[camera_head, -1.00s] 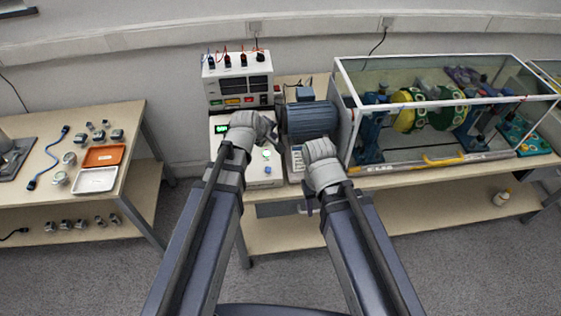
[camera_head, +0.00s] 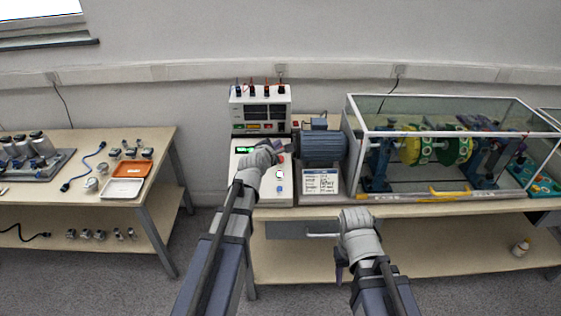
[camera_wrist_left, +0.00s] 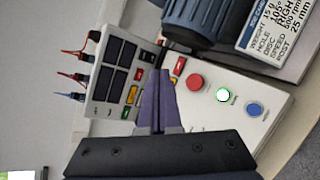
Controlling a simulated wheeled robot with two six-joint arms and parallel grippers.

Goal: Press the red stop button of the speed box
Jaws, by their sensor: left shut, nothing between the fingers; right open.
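The speed box (camera_head: 250,194) is a sloped white box with a green-lit display, left of the motor. Its red stop button (camera_wrist_left: 194,83) shows clearly in the left wrist view, beside a lit green-white button (camera_wrist_left: 222,95) and a blue button (camera_wrist_left: 254,109). My left gripper (camera_wrist_left: 162,76) is shut and empty, its purple fingers over the box's display end, left of the red button in that view. I see no contact with the button. In the head view the left gripper (camera_head: 278,148) partly hides the box top. My right gripper (camera_head: 341,262) is open, low before the bench front.
A power supply (camera_head: 260,110) with red and blue leads stands behind the box. A blue-grey motor (camera_head: 322,147) and label card (camera_head: 320,181) are to its right. Further right is a glass-walled rig (camera_head: 440,195). A side table (camera_head: 155,165) with trays stands left.

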